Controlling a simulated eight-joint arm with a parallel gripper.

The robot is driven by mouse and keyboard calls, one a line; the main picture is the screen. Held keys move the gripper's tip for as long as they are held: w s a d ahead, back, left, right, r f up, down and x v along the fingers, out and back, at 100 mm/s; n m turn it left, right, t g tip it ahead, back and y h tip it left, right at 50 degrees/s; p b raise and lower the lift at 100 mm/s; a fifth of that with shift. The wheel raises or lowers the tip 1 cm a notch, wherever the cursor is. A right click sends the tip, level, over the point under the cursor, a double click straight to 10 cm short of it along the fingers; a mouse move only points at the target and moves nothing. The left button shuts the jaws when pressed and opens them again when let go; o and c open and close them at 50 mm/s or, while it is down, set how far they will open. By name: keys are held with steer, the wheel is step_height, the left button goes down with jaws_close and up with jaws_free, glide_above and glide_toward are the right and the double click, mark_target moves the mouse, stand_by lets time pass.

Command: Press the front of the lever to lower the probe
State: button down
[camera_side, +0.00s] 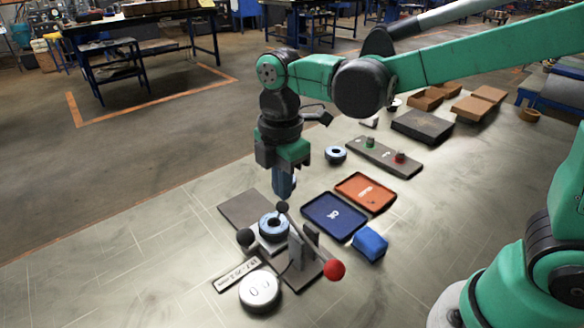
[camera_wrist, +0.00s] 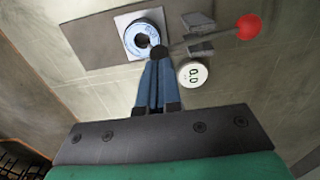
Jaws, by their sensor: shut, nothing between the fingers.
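The lever (camera_side: 311,233) runs over an upright bracket on a grey plate, with a red ball (camera_side: 334,270) at its near right end. The red ball also shows in the wrist view (camera_wrist: 248,26). A black ball (camera_side: 282,208) stands at the other end, by a flap disc (camera_side: 273,229) on the fixture; I cannot tell which part is the probe. A white round gauge (camera_side: 259,291) reads 0.0 in the wrist view (camera_wrist: 192,74). My gripper (camera_side: 284,195) is shut and empty, pointing down, above the disc area. Its fingertips (camera_wrist: 157,66) appear close to the black ball; contact cannot be told.
Another black ball (camera_side: 245,237) is left of the disc. A blue tray (camera_side: 334,217), an orange tray (camera_side: 365,192) and a blue block (camera_side: 369,244) lie to the right. Behind are a loose disc (camera_side: 336,155) and a button panel (camera_side: 385,157). Left table is clear.

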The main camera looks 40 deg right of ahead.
mark_target(283, 207)
steer(key=shift+f, duration=0.1)
steer(key=shift+f, duration=1.5)
steer(key=shift+r, duration=0.1)
step_height(283, 207, up, 9)
